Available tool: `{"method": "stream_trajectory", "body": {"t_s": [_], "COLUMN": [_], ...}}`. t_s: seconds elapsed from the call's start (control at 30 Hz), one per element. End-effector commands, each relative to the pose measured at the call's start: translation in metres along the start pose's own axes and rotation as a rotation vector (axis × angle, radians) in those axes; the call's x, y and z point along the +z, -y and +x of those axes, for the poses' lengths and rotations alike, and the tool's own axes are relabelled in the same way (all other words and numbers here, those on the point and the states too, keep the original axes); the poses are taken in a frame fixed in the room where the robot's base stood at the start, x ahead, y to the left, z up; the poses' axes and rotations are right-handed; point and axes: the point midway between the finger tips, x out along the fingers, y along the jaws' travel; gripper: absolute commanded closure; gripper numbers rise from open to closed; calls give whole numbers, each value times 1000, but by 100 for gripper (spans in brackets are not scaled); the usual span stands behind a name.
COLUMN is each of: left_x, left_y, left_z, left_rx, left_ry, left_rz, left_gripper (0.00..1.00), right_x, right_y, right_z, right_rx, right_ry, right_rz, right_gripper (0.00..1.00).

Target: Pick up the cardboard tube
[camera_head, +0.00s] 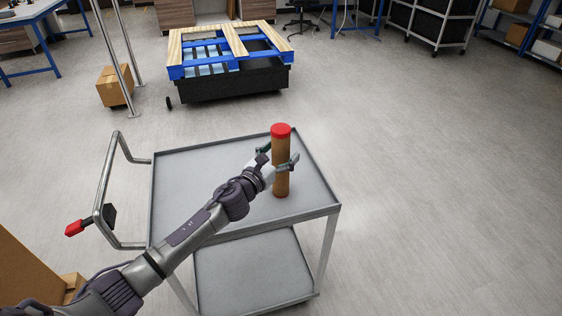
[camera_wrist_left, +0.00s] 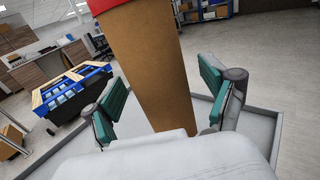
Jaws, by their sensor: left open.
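The cardboard tube (camera_head: 281,180) is brown with a red cap and stands upright on the top shelf of a grey metal cart (camera_head: 190,167), towards its right side. My left gripper (camera_head: 279,161) is at the tube, about midway up it. In the left wrist view the tube (camera_wrist_left: 153,70) stands between the two green finger pads of my left gripper (camera_wrist_left: 163,101). The fingers are open, with a gap showing on each side of the tube. The tube's foot is hidden behind the gripper body in the wrist view. My right gripper does not show.
The cart has a handle (camera_head: 105,190) on its left and a lower shelf (camera_head: 255,270). The rest of its top is clear. A wooden-topped blue and black crate (camera_head: 235,85) and a cardboard box (camera_head: 114,87) stand on the floor beyond. Open floor lies to the right.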

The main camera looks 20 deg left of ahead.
Motion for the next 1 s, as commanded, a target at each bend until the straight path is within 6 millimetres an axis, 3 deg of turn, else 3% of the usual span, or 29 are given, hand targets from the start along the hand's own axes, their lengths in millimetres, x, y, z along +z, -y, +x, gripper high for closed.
{"method": "stream_trajectory", "body": {"t_s": [0.27, 0.7, 1.0], "left_x": [0, 0, 3], "left_y": [0, 0, 0], "left_z": [5, 4, 4], "left_rx": [0, 0, 0], "left_ry": [0, 0, 2], "left_rz": [-1, -1, 1], "left_gripper": [16, 85, 85], "right_x": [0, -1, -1], "right_y": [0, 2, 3], "right_z": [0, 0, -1], "right_rx": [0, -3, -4], "right_ry": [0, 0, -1], "right_rz": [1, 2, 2], "right_gripper": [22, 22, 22]}}
